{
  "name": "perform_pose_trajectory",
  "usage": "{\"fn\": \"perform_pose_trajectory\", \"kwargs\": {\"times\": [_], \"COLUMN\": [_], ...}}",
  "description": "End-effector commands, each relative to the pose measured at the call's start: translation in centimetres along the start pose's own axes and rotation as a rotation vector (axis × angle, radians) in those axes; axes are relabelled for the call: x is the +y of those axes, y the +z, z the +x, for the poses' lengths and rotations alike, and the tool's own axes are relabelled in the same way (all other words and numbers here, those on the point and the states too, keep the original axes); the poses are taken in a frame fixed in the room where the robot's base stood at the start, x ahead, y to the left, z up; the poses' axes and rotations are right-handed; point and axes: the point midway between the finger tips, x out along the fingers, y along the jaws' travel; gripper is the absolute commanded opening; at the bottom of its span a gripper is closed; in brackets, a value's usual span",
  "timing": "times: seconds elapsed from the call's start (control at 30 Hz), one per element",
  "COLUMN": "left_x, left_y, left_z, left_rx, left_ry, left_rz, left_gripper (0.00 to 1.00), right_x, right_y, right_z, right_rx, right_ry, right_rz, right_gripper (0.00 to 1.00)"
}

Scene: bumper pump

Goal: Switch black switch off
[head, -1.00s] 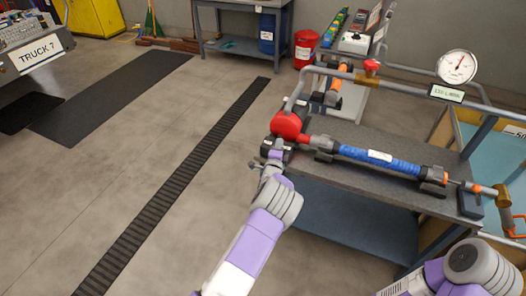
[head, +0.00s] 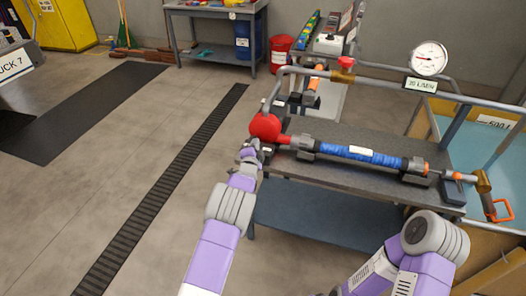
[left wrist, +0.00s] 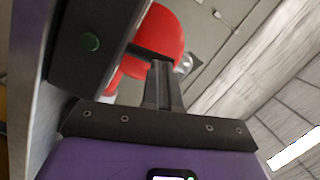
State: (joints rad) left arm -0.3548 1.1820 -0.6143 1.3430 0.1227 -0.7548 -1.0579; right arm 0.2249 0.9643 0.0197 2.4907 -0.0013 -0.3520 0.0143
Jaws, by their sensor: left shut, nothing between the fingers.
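The black switch box (left wrist: 70,60) fills the left of the left wrist view and carries a round green button (left wrist: 90,41). In the head view it sits at the table's left end, below the red pump motor (head: 265,126), and is mostly hidden by my gripper. My left gripper (head: 249,150) is at this box, its fingers shut and empty. In the left wrist view the fingertips (left wrist: 162,75) are just right of the box and in front of the red motor; I cannot tell whether they touch. My right arm shows at lower right, but its gripper is not in view.
The grey table (head: 350,185) carries a blue hose section (head: 360,154), pipes and a round gauge (head: 430,58). An open blue tank (head: 480,150) stands at right. The floor left of the table is free, with a dark grate strip (head: 170,180).

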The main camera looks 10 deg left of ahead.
Motion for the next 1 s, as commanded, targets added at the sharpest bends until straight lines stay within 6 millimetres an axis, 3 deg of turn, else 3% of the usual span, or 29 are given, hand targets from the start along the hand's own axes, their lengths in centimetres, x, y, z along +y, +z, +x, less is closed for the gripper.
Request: {"fn": "perform_pose_trajectory", "kwargs": {"times": [1.0], "left_x": [-0.13], "left_y": [0.04], "left_z": [0.13], "left_rx": [0.004], "left_ry": [0.011], "left_rz": [-0.057], "left_gripper": [0.00], "right_x": [0.13], "right_y": [-0.01], "right_z": [0.35], "right_rx": [0.000], "right_ry": [0.000], "right_rz": [0.000], "right_gripper": [0.43]}}
